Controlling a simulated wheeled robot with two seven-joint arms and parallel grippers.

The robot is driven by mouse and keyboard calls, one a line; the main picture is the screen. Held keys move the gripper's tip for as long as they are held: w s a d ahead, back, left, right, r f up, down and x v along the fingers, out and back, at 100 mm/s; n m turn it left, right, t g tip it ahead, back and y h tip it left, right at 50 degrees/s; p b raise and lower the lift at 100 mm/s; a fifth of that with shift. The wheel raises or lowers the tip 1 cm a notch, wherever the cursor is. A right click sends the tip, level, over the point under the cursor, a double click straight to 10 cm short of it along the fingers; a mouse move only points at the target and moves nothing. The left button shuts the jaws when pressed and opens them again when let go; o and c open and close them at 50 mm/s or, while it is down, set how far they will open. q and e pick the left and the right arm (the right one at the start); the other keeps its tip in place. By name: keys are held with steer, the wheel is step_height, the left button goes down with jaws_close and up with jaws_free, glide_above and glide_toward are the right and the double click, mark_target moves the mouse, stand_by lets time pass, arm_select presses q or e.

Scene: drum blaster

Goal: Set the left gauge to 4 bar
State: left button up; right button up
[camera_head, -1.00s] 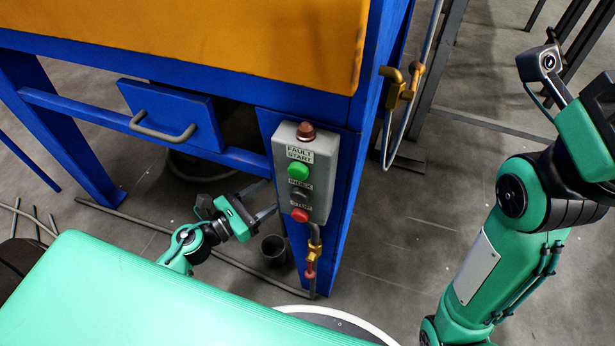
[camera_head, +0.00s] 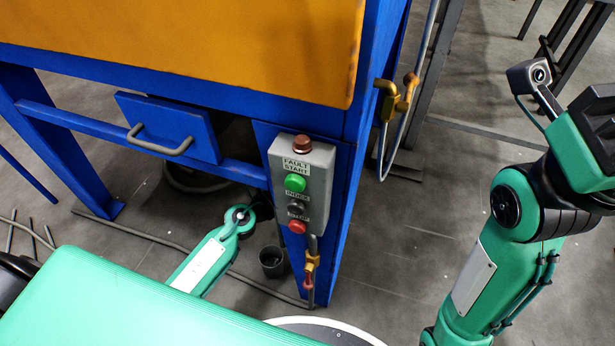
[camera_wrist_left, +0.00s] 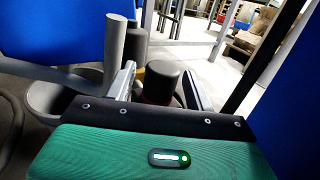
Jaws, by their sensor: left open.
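No gauge face shows in either view. In the left wrist view, my left gripper (camera_wrist_left: 160,88) is open. A dark round-topped knob (camera_wrist_left: 161,76) with a reddish lower part stands between its two fingers; I cannot tell whether they touch it. A dark and yellow part (camera_wrist_left: 134,45) is just behind the knob. In the head view my left forearm reaches under the blue machine (camera_head: 262,130), left of the control box, and the gripper itself is hidden. My right arm is raised at the right; its fingers are out of frame.
The grey control box (camera_head: 316,170) carries green, black and red buttons and a brown lamp. A drawer with a grey handle (camera_head: 160,143) is to its left. Brass and red fittings (camera_head: 310,268) hang below the box. A dark cup (camera_head: 271,260) stands on the floor.

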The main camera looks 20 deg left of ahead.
arm_select(q)
steer(key=shift+w+d, duration=0.2)
steer(key=shift+w, duration=0.05)
steer(key=c, duration=1)
steer(key=shift+o, duration=0.2)
